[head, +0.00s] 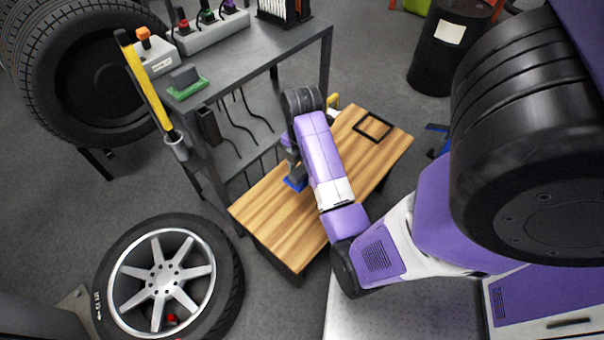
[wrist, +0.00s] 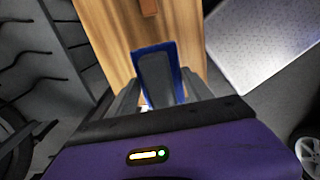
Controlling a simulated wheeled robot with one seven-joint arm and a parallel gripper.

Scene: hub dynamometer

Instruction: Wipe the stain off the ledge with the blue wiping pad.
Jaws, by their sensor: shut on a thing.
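The wooden ledge (head: 262,208) is a striped brown board, and it also shows in the wrist view (wrist: 110,30). My gripper (head: 294,168) is over its left part, pointing down. In the wrist view my gripper (wrist: 160,92) is shut on the grey handle of the blue wiping pad (wrist: 170,48). The pad's blue edge (head: 293,185) shows below my gripper in the head view. I cannot tell whether the pad touches the wood. A small brown patch or block (wrist: 148,7) shows at the top of the wrist view. I cannot make out a clear stain; my arm hides part of the ledge.
A black square outline (head: 372,126) lies on the ledge's far right part. A grey metal bench (head: 260,50) with a yellow-handled tool (head: 145,82) stands behind and left. A wheel (head: 165,280) lies on the floor at lower left. A black drum (head: 450,45) stands at upper right.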

